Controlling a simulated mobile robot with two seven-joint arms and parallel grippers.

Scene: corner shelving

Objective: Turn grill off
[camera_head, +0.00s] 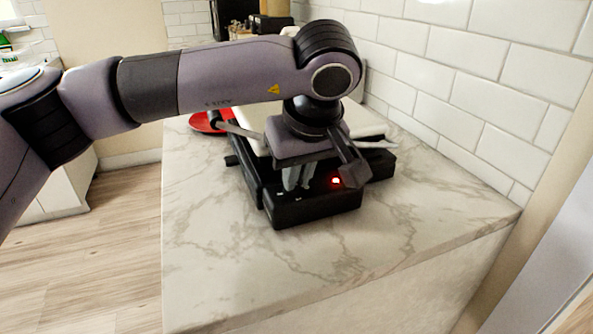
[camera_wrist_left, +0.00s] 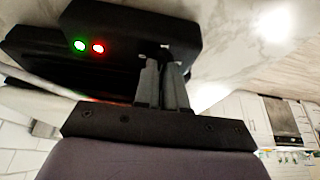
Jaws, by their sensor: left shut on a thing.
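The grill (camera_head: 310,209) is a black appliance with a pale top, standing on the marble counter. A red light glows on its front in the head view. In the wrist view the grill (camera_wrist_left: 110,20) shows a green light and a red light side by side. My left gripper (camera_head: 297,181) points down at the grill's front, left of the red light. Its fingers, also seen in the wrist view (camera_wrist_left: 165,60), are close together and shut on a small part at the grill's front edge. The fingers hide that part. My right gripper is not in view.
The marble counter (camera_head: 250,275) is clear in front of the grill and to its right. A red dish (camera_head: 205,123) lies behind the grill at the left. A white tiled wall (camera_head: 455,80) runs along the right.

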